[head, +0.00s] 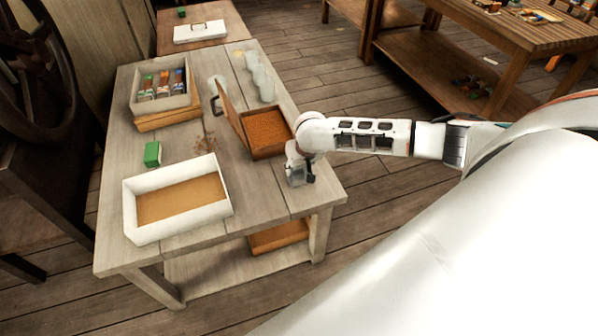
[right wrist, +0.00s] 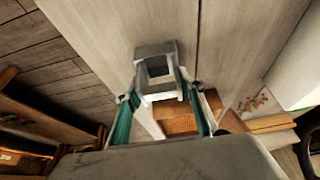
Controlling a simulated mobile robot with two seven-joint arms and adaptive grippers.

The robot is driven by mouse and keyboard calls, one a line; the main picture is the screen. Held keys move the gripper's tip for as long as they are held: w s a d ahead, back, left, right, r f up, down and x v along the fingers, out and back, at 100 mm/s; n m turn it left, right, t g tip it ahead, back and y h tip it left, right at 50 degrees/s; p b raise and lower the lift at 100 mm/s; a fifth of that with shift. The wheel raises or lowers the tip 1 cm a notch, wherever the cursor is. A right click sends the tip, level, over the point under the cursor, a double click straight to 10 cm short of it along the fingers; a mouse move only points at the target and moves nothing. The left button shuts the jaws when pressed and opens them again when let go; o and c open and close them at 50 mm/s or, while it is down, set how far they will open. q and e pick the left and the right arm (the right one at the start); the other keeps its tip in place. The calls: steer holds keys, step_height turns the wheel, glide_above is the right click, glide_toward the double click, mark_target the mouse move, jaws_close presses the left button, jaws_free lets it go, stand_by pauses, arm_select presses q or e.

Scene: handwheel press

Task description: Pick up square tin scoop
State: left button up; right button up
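The square tin scoop (right wrist: 158,72) is a grey, open-topped square box. In the right wrist view it lies just beyond and between the fingertips of my right gripper (right wrist: 159,95). The fingers stand apart, one on each side; I cannot tell whether they touch it. In the head view the scoop (head: 295,177) shows as a small grey shape near the table's right edge, partly covered by my right gripper (head: 303,168). Its handle is not clearly visible. My left gripper is not in view.
Pale jars (head: 263,84) stand farther back.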

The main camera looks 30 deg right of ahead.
steer(key=shift+r, duration=0.1)
steer(key=shift+r, duration=0.3)
step_height(320, 180, up, 19)
steer(key=p, duration=0.5)
steer(key=shift+r, duration=0.1)
